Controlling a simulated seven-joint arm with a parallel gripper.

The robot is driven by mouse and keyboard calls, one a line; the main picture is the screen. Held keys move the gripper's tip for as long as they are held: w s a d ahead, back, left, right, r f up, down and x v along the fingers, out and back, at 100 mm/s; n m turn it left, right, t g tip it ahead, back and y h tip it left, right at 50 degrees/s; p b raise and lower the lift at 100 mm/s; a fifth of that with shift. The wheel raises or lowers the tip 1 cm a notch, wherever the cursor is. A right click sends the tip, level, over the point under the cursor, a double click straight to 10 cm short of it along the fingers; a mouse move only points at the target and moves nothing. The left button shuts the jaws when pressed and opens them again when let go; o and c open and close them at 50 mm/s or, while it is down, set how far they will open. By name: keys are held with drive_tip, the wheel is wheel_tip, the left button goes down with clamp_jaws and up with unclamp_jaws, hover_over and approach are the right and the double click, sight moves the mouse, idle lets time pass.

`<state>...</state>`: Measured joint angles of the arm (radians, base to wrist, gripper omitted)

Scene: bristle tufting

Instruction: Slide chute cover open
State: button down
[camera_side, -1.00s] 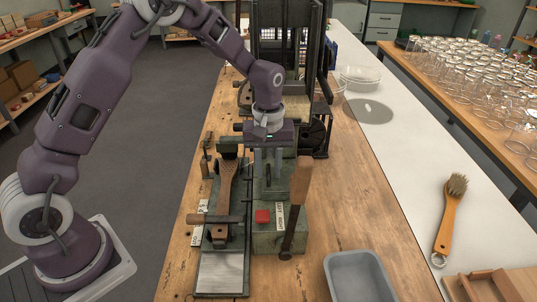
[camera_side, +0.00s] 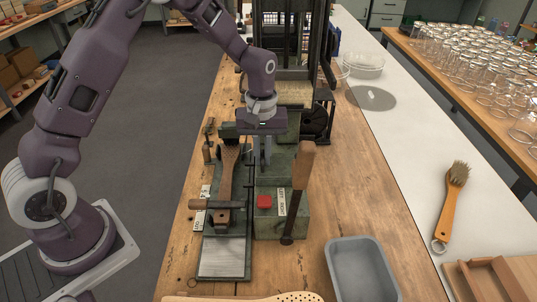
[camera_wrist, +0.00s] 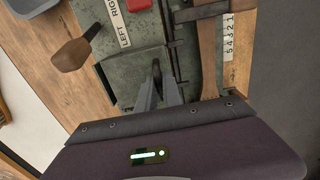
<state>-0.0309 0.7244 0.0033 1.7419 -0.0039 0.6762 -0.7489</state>
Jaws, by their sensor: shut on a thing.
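The chute cover is hard to make out; a small dark upright tab (camera_wrist: 156,72) on the green machine top is probably its grip. My gripper (camera_wrist: 158,92) is shut on this tab, with one finger on each side of it. In the side view my gripper (camera_side: 262,160) points down at the left part of the green machine housing (camera_side: 283,222), behind the red button (camera_side: 264,202). The fingers hide part of the cover, and I cannot tell how far it is open.
A wooden-handled lever (camera_side: 302,175) stands right of my gripper. A wooden brush body (camera_side: 228,178) sits in the fixture on the left, under a crossbar (camera_side: 218,204). A grey tray (camera_side: 360,270) stands front right. A finished brush (camera_side: 452,205) lies on the white strip.

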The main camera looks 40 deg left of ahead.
drive_tip(key=s+a, duration=0.4)
drive_tip(key=shift+s+a, duration=0.25)
drive_tip(key=shift+a, duration=0.05)
idle(0.5)
drive_tip(key=c, duration=1.5)
unclamp_jaws()
drive_tip(key=shift+r, duration=5.05)
